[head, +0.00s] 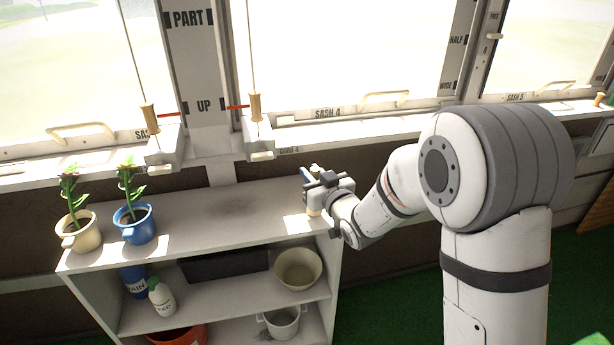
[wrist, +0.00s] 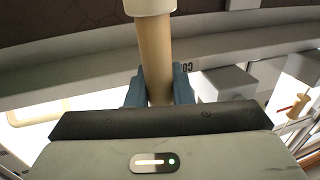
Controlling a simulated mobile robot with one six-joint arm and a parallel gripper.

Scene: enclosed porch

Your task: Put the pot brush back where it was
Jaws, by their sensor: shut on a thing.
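The pot brush shows in the wrist view as a round tan handle (wrist: 154,55) with a wider cream end (wrist: 152,5) cut off by the top edge. My gripper (wrist: 158,82) is shut on the handle, with a blue-grey finger on either side. In the head view my gripper (head: 311,181) is over the right end of the shelf unit's top (head: 220,212), near the windowsill. A small cream part of the brush (head: 313,211) shows below it; the rest is hidden by the gripper. I cannot tell whether the brush touches the shelf top.
A cream pot (head: 77,238) and a blue pot (head: 136,230) with plants stand at the shelf top's left. Its middle is clear. Lower shelves hold a beige bowl (head: 298,268), a white bottle (head: 161,298) and a bucket (head: 281,322). Sash weights (head: 257,140) hang at the sill.

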